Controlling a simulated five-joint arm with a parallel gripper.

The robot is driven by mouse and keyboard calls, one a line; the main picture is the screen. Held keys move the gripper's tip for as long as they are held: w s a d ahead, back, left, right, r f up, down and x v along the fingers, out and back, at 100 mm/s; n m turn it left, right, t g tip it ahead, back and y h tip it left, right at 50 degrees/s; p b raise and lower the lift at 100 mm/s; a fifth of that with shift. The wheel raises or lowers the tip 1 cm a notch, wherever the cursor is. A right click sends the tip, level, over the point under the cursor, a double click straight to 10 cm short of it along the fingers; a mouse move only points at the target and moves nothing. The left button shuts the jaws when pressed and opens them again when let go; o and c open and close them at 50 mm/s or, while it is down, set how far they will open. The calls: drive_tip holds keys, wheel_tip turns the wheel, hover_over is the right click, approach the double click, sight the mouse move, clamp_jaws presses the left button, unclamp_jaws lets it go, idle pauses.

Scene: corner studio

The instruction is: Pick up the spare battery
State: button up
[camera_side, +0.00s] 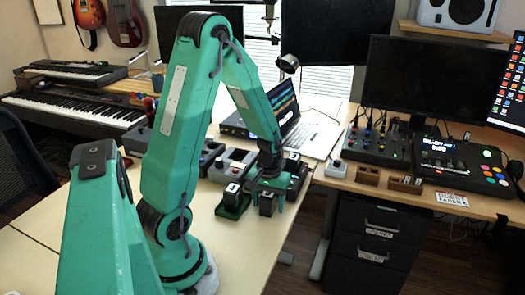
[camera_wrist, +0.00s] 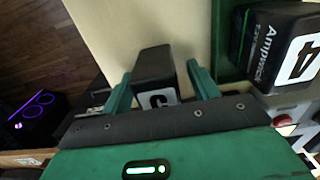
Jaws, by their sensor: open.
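A black battery block (camera_wrist: 155,66) with a partly hidden white label stands on the pale table between my gripper's fingers in the wrist view. It also shows below my gripper in the side view (camera_side: 267,205), near the table's right edge. My gripper (camera_wrist: 159,72) is open, with one green finger on each side of the block; I cannot tell whether either touches it. In the side view my gripper (camera_side: 266,196) points down.
The green base (camera_side: 231,210) is close beside my gripper. A grey device (camera_side: 232,165), more dark blocks (camera_side: 294,163) and a laptop (camera_side: 312,134) stand behind. The table edge drops to the floor near the block. The front table surface is clear.

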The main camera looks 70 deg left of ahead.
drive_tip(key=shift+c, duration=0.2)
drive_tip(key=c, duration=1.2)
drive_tip(key=shift+r, duration=0.15)
drive_tip(key=shift+w+r, duration=0.1)
drive_tip(key=shift+r, duration=1.05)
drive_tip(key=shift+d+r, duration=0.1)
drive_tip(key=shift+r, duration=0.85)
drive_tip(key=d+r, duration=0.2)
drive_tip(key=d, duration=0.1)
drive_tip(key=d+r, duration=0.2)
drive_tip(key=d, duration=0.2)
drive_tip(key=d+r, duration=0.2)
drive_tip(key=d, duration=0.2)
drive_tip(key=shift+s+d+r, duration=0.25)
drive_tip(key=shift+s+r, duration=0.05)
drive_tip(key=shift+s, duration=0.1)
